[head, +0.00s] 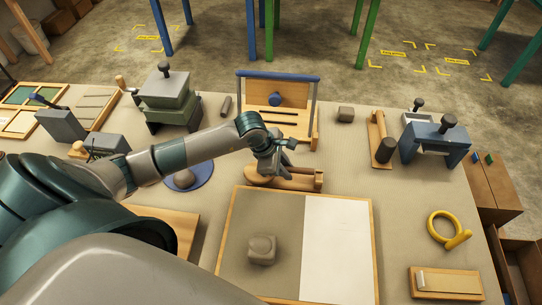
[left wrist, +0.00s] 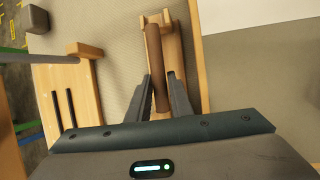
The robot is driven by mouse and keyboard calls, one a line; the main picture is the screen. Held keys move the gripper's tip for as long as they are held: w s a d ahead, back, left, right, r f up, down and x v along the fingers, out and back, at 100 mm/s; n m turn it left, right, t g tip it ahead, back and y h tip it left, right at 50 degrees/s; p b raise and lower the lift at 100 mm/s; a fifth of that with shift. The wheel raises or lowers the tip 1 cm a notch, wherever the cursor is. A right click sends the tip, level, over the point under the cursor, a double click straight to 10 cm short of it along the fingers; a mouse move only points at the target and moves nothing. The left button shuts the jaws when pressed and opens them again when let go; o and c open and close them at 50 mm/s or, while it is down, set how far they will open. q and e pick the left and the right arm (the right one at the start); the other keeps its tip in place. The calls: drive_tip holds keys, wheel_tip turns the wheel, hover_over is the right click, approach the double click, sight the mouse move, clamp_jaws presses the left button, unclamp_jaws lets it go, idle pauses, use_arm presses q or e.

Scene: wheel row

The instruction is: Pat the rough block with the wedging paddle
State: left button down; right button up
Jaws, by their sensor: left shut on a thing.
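The rough block (head: 262,249), a grey-brown rounded lump, sits on the grey half of a wood-framed board (head: 372,245). The wedging paddle (head: 258,177) lies in a wooden rest (head: 318,181) behind the board; its rounded wooden part shows left of my gripper. My left gripper (head: 277,170) is down at the paddle, shut on its brown handle. In the left wrist view the handle (left wrist: 157,70) runs between the two fingers (left wrist: 161,95) and still lies along the rest (left wrist: 180,45). The gripper hides part of the paddle in the head view. My right gripper is not in view.
A wooden frame with a blue bar (head: 278,76) stands behind the gripper. A blue disc (head: 205,178) with a lump is at left. A blue press (head: 435,142), a yellow ring (head: 442,226) and a wooden block (head: 446,283) are at right. The board's white half (head: 335,245) is clear.

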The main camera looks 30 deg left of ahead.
sight(286, 167)
use_arm(q)
drive_tip(key=shift+r+p, duration=1.3)
drive_tip(key=shift+r, duration=1.55)
drive_tip(key=shift+s+r, duration=0.1)
drive_tip(key=shift+r, duration=0.05)
drive_tip(key=s+d+r+p, duration=0.3)
drive_tip(key=s+r+p, duration=0.1)
drive_tip(key=s+r, duration=0.2)
drive_tip(key=s+d+r+p, duration=0.3)
drive_tip(key=s+r+p, duration=0.1)
drive_tip(key=s, duration=0.3)
drive_tip(key=shift+s+d+r, duration=0.15)
drive_tip(key=shift+d+r, duration=0.1)
drive_tip(key=shift+r, duration=0.6)
